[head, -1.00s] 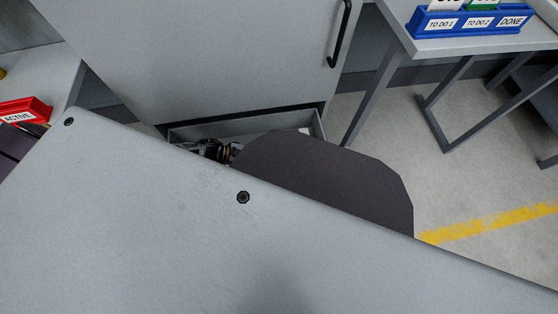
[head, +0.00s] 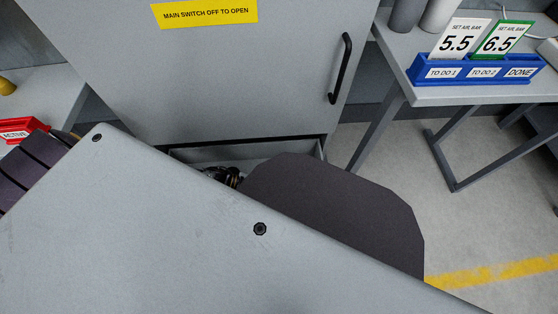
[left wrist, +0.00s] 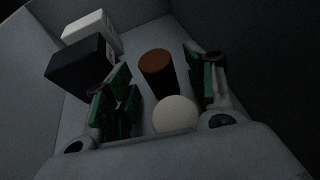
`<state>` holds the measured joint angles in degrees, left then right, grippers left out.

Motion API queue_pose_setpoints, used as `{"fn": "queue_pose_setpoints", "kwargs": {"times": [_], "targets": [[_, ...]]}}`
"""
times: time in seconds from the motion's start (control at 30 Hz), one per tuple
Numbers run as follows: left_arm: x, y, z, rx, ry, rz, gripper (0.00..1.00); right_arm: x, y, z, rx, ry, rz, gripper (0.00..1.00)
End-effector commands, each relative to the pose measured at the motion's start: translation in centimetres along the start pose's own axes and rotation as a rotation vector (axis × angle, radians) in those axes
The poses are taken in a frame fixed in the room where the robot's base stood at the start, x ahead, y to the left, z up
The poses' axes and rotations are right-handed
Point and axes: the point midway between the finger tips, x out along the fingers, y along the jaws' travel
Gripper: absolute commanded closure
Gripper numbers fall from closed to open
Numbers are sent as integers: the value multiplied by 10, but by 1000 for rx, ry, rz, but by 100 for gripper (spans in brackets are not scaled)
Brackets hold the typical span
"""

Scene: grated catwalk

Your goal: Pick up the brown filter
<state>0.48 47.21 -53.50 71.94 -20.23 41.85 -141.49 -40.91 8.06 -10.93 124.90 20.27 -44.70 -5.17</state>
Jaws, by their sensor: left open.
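The brown filter (left wrist: 160,70) is a short upright cylinder with a brown top and dark side, seen in the left wrist view. My left gripper (left wrist: 155,85) is open, with green-padded fingers on either side of the filter in the picture; I cannot tell whether they touch it. A cream round-topped item (left wrist: 176,114) stands just in front of the filter, nearer the palm. In the head view an open drawer (head: 290,150) below the cabinet door shows a dark mechanism in it, mostly hidden; the filter is not visible there. My right gripper is not in view.
A black box (left wrist: 80,65) and a white box (left wrist: 90,32) lie to the left of the filter. The cabinet door (head: 240,80) is above the drawer. A table (head: 440,95) at right carries a blue card rack (head: 470,72). A red tray (head: 22,128) is at far left.

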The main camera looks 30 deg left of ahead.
Motion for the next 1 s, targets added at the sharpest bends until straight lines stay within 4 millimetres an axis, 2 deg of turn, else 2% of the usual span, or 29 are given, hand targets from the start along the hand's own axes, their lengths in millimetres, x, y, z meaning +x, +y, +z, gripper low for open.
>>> {"fn": "queue_pose_setpoints", "kwargs": {"times": [0.2, 0.63, 0.93, 1.0], "targets": [[1, -6, -3, 1, 1, 0, 45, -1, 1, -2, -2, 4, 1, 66], [1, -6, -2, 1, 0, 0, 45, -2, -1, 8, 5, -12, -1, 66], [1, -6, -2, 0, 0, 0, 84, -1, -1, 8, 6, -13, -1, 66], [1, -6, -2, 1, 0, 0, 87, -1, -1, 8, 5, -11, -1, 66]]}}
